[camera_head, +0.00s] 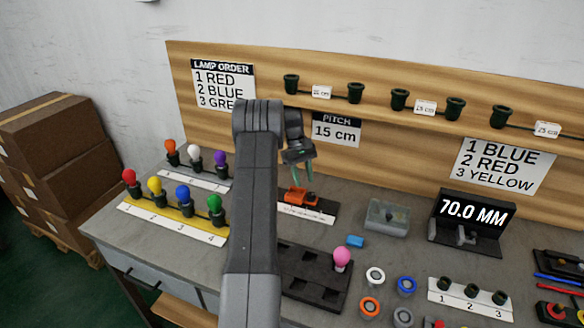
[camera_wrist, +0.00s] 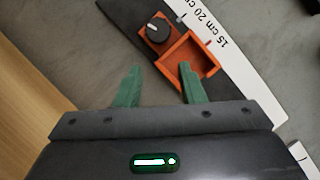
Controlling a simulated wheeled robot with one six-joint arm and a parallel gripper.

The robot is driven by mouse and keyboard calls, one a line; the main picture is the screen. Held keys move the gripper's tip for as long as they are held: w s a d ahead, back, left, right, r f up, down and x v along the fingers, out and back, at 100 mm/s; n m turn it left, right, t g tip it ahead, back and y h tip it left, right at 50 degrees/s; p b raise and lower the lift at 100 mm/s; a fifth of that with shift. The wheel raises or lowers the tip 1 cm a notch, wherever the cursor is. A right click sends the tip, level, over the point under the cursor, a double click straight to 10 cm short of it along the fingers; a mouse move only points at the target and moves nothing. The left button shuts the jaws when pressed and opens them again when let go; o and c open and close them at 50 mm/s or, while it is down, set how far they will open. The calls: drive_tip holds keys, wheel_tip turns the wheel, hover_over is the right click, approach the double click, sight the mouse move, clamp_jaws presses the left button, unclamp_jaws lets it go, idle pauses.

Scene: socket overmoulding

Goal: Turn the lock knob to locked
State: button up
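The lock knob (camera_wrist: 157,29) is a round black dial with a white pointer line, set on an orange slider block (camera_wrist: 183,66). The block has an open square pocket beside the knob. In the head view the orange block (camera_head: 297,197) sits on a dark base with a white scale strip (camera_head: 306,213) along its front. My gripper (camera_wrist: 158,84) is open, its two green fingers apart with nothing between them. In the head view my gripper (camera_head: 303,175) hangs above the block.
A sign reading PITCH 15 cm (camera_head: 336,129) hangs behind the block. A dark tray (camera_head: 310,280) with a pink bulb (camera_head: 341,257) is in front. Coloured bulbs stand on the left.

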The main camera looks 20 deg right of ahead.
drive_tip(key=shift+w+a, duration=0.35)
drive_tip(key=shift+w, duration=1)
drive_tip(key=shift+w+a, duration=0.35)
drive_tip(key=shift+w, duration=0.95)
drive_tip(key=shift+w+a, duration=0.35)
drive_tip(key=shift+w, duration=1)
